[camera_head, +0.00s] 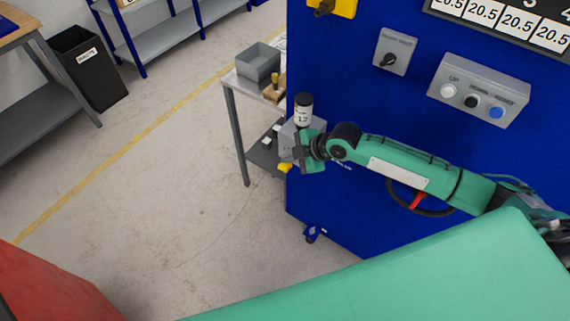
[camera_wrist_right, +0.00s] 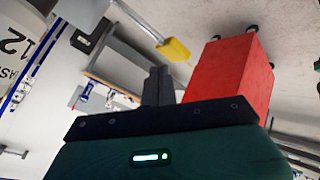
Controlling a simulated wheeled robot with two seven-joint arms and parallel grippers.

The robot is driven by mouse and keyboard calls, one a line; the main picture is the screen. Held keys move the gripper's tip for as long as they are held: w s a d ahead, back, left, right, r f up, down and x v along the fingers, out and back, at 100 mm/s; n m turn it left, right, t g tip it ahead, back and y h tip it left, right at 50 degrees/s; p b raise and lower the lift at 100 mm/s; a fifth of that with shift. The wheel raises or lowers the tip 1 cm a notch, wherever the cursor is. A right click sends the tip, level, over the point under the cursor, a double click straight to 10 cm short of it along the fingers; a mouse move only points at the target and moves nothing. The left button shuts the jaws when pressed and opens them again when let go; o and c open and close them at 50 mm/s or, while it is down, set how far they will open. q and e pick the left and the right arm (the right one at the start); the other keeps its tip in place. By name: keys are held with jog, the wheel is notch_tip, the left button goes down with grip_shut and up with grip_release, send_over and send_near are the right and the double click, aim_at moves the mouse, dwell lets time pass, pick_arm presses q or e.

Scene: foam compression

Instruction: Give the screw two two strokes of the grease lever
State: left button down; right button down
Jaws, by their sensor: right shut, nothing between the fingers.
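The grease unit (camera_head: 303,108), a dark-capped white reservoir with a label reading 12, is fixed at the left edge of the blue machine. Its grey body sits below, partly hidden by my right gripper (camera_head: 300,153). The lever's yellow grip (camera_head: 285,168) shows just below and left of that gripper. In the right wrist view the yellow grip (camera_wrist_right: 173,50) is on the end of a thin rod, ahead of the fingers (camera_wrist_right: 158,86) and apart from them in the picture. The right fingers are shut and empty. My left gripper is not in view.
The blue machine (camera_head: 340,215) has a control box (camera_head: 478,91) and a red-and-black handwheel (camera_head: 418,200). A small table with a grey bin (camera_head: 258,62) stands behind the grease unit. A red block (camera_head: 50,280) is at lower left. The floor between is clear.

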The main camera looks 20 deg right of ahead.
aim_at(287, 165)
jog(key=shift+f, duration=0.15)
jog(key=shift+f, duration=0.3)
jog(key=shift+f+b, duration=1)
jog(key=shift+f, duration=0.35)
dwell(1.1)
dwell(0.5)
jog(key=shift+r+p, duration=1.5)
jog(key=shift+r, duration=0.3)
notch_tip(287, 165, up, 5)
jog(key=p, duration=0.4)
